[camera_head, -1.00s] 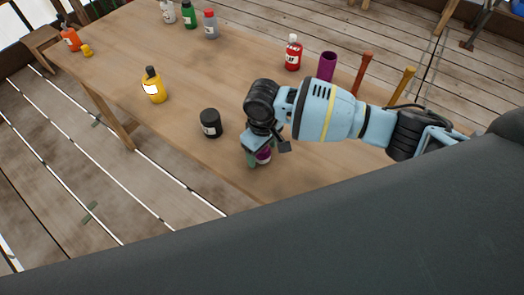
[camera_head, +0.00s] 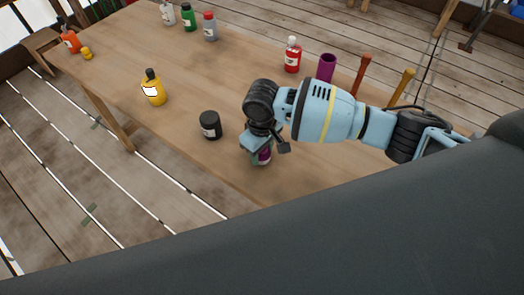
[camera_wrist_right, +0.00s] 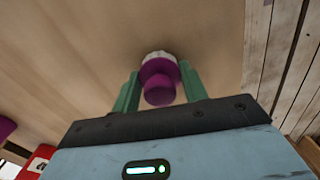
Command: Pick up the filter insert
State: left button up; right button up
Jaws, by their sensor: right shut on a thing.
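The filter insert (camera_head: 265,156) appears to be the small purple piece with a white part at the front edge area of the wooden table. In the right wrist view, the filter insert (camera_wrist_right: 160,88) shows a purple knob and collar above a white band. My right gripper (camera_head: 257,157) points down at it, and its green fingers are shut on it, one on each side. The gripper hides part of it in the head view. I cannot tell whether it touches the table. My left gripper is not in view.
A black jar (camera_head: 210,125) stands just left of the gripper on the table (camera_head: 130,45). A yellow bottle (camera_head: 153,88) is farther left. A red bottle (camera_head: 292,55), a purple cylinder (camera_head: 326,67) and orange and yellow upright pieces stand behind my right arm.

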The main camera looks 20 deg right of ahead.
jog(key=shift+r, duration=0.5)
notch_tip(320, 180, up, 2)
jog(key=shift+r, duration=0.25)
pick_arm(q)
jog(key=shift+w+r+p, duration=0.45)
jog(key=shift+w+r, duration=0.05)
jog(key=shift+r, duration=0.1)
pick_arm(e)
jog(key=s+a+r, duration=0.1)
jog(key=s+a, duration=0.9)
jog(key=a, duration=0.2)
jog(key=shift+s, duration=0.4)
jog(key=shift+d, duration=0.15)
